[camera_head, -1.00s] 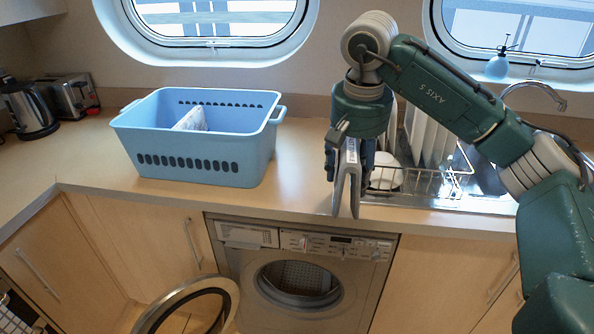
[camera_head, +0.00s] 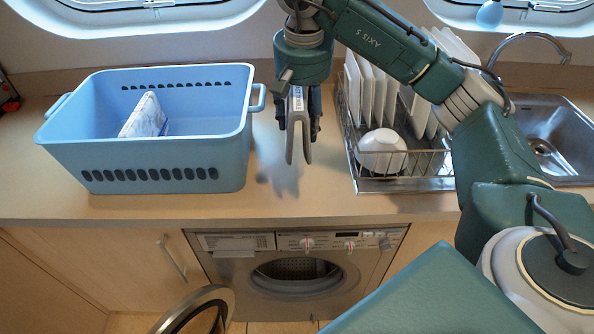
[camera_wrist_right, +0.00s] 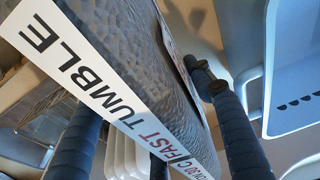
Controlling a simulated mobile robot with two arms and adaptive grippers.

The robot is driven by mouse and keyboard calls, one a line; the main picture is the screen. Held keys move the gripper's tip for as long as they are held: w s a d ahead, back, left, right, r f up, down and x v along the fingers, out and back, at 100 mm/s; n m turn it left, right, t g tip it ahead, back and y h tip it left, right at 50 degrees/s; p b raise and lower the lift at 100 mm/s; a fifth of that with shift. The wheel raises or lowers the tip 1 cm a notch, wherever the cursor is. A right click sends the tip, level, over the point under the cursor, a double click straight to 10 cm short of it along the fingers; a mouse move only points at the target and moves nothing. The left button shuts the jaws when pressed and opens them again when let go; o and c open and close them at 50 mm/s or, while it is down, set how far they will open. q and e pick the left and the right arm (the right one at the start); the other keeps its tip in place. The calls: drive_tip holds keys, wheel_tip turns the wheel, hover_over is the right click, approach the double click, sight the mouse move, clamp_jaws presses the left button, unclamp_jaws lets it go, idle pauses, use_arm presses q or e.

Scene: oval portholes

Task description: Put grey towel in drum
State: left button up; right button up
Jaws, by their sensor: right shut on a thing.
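My right gripper (camera_head: 298,125) points down and is shut on the grey towel (camera_head: 298,150), which hangs folded and narrow above the counter. In the right wrist view the towel (camera_wrist_right: 150,70) is grey and textured, with a white printed band, between the dark fingers (camera_wrist_right: 160,150). The drum (camera_head: 296,268) is the dark round opening of the washing machine under the counter, below the towel. The machine's round door (camera_head: 203,305) stands open to the lower left. The lower part of the drum's inside is hard to see. My left gripper is not in view.
A blue basket (camera_head: 215,165) holding a pale patterned cloth (camera_head: 146,117) stands on the counter at left. A dish rack (camera_head: 405,183) with plates and a white bowl (camera_head: 382,150) is at right, beside the sink (camera_head: 560,150). The counter's front edge (camera_head: 260,221) lies above the machine.

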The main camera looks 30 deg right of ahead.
drive_tip(key=p, duration=0.1)
hover_over(300, 179)
drive_tip(key=f, duration=1.1)
drive_tip(key=shift+s+a+f, duration=0.15)
drive_tip(key=shift+s+f, duration=0.05)
drive_tip(key=shift+s, duration=0.1)
wheel_tip(300, 179, down, 4)
drive_tip(key=shift+f+p, duration=0.1)
drive_tip(key=shift+p, duration=0.45)
drive_tip(key=shift+f, duration=0.25)
drive_tip(key=o, duration=1.4)
drive_tip(key=shift+o, duration=0.2)
